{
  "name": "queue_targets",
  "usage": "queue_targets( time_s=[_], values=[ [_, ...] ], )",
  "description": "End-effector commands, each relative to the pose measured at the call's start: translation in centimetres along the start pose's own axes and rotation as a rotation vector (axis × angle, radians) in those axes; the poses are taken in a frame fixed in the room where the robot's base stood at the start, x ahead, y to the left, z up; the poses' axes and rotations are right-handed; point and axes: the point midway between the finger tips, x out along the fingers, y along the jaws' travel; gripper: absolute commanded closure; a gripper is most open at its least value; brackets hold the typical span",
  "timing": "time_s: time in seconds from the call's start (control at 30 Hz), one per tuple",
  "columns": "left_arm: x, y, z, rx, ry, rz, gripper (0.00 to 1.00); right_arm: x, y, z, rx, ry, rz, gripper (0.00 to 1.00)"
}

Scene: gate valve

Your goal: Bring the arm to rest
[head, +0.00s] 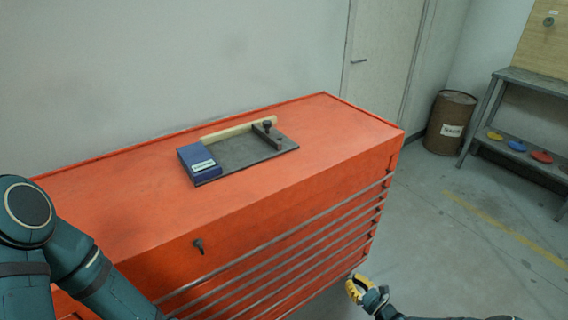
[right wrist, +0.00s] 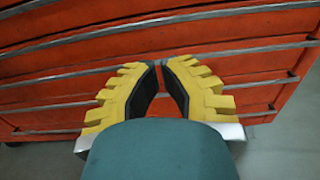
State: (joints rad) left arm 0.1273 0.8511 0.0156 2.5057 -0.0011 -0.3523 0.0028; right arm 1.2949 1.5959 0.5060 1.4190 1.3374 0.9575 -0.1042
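My right gripper (head: 358,288) is low in the head view, in front of the drawer side of the orange cabinet (head: 110,196). In the right wrist view the yellow, black-padded fingers (right wrist: 161,66) point at the cabinet's drawer front. Their tips are close together with only a narrow gap, and nothing is held between them. Whether they touch the cabinet cannot be told. My left arm (head: 72,258) comes in at the lower left of the head view, beside the cabinet. Its gripper is out of the picture.
A grey metal fixture (head: 242,153) with a blue block (head: 197,161) lies on the cabinet top. Grey rails (head: 290,257) run along the drawers. A rusty barrel (head: 450,122) and a grey bench (head: 530,85) stand at the right. Floor (head: 440,240) right of the cabinet is clear.

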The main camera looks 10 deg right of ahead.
Motion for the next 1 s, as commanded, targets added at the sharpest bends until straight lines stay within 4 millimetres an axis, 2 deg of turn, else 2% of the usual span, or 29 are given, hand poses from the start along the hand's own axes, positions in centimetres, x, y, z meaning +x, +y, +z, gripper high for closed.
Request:
queue_targets(
  time_s=[0.07, 0.17, 0.27, 0.37, 0.4, 0.5, 0.6, 0.7, 0.8, 1.0],
  values=[
    [0.0, 0.0, 0.0, 0.0, 0.0, 0.0, 0.45, 0.3, 0.4, 0.1, -0.003, 0.004, 0.016, 1.0],
    [0.0, 0.0, 0.0, 0.0, 0.0, 0.0, 0.45, 1.4, 2.6, 0.5, -0.023, 0.031, 0.1, 1.0],
    [0.0, 0.0, 0.0, 0.0, 0.0, 0.0, 0.45, 3.1, 7.3, 1.1, -0.078, 0.094, 0.282, 1.0],
    [0.0, 0.0, 0.0, 0.0, 0.0, 0.0, 0.45, 3.8, 14.1, 1.9, -0.191, 0.19, 0.548, 1.0],
    [0.0, 0.0, 0.0, 0.0, 0.0, 0.0, 0.45, 3.5, 16.8, 2.1, -0.257, 0.233, 0.666, 1.0],
    [0.0, 0.0, 0.0, 0.0, 0.0, 0.0, 0.45, 1.5, 22.4, 2.7, -0.451, 0.331, 0.94, 1.0],
    [0.0, 0.0, 0.0, 0.0, 0.0, 0.0, 0.45, -1.1, 25.7, 3.4, -0.679, 0.401, 1.17, 1.0],
    [0.0, 0.0, 0.0, 0.0, 0.0, 0.0, 0.45, -3.6, 27.3, 4.5, -0.939, 0.438, 1.357, 1.0],
    [0.0, 0.0, 0.0, 0.0, 0.0, 0.0, 0.45, -5.4, 28.0, 6.2, -1.217, 0.433, 1.496, 1.0],
    [0.0, 0.0, 0.0, 0.0, 0.0, 0.0, 0.45, -6.7, 28.8, 10.5, -1.703, 0.317, 1.611, 1.0]
  ],
)
